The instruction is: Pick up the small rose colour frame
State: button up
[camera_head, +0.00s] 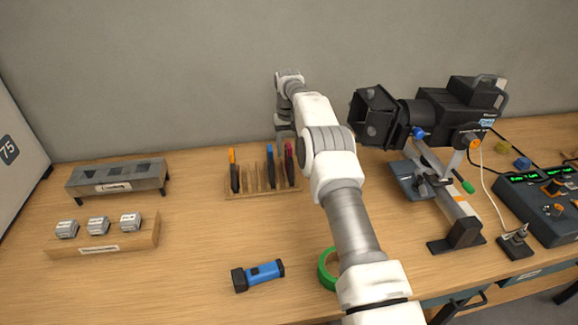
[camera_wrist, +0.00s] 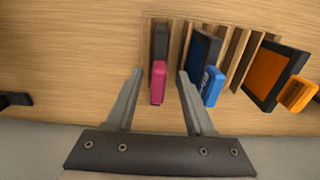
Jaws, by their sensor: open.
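The rose colour frame (camera_head: 289,150) stands in a slot at the right end of a wooden rack (camera_head: 261,192). In the wrist view its pink tab (camera_wrist: 158,82) and dark body (camera_wrist: 160,42) show nearly edge-on. My gripper (camera_wrist: 160,73) is open, with one finger on each side of the pink tab and gaps on both sides; I cannot tell whether it touches. A blue colour frame (camera_head: 270,165) stands close beside it, its blue tab (camera_wrist: 212,86) just beyond the right finger in the wrist view. My arm partly hides the rack's right side in the head view.
An orange frame (camera_head: 233,170) stands at the rack's left end. A black stage light (camera_head: 440,118) on a stand is right of my arm. A blue torch (camera_head: 262,273) and green tape roll (camera_head: 327,270) lie in front.

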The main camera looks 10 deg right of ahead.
notch_tip(320, 180, down, 5)
jog(key=shift+s+d+f, duration=0.1)
jog(key=shift+d, duration=0.05)
grip_shut()
dwell(0.4)
